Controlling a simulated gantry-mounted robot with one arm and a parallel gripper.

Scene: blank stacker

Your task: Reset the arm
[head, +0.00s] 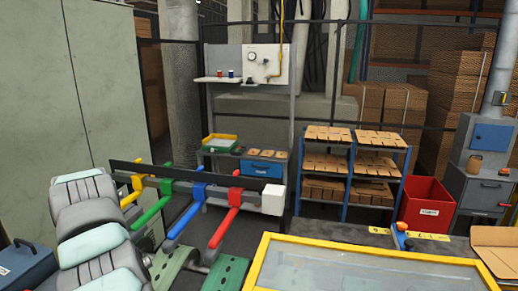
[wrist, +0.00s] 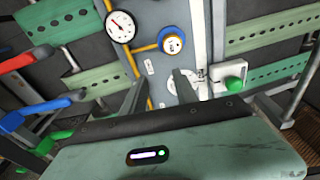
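My gripper (wrist: 160,78) shows in the wrist view. Its two dark fingers stand well apart with nothing held between them. Below them is the grey-green gripper body with a small lit display. In the head view, my arm's grey-green links (head: 90,202) are folded at the lower left; the gripper itself cannot be made out there.
A rack with yellow, green, blue and red arms (head: 233,202) carries a long dark bar (head: 180,174) beside my arm. A yellow-framed table (head: 360,262) is at front right. Shelves of brown pieces (head: 325,163), a red bin (head: 425,205) and a grey cabinet (head: 95,90) stand around.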

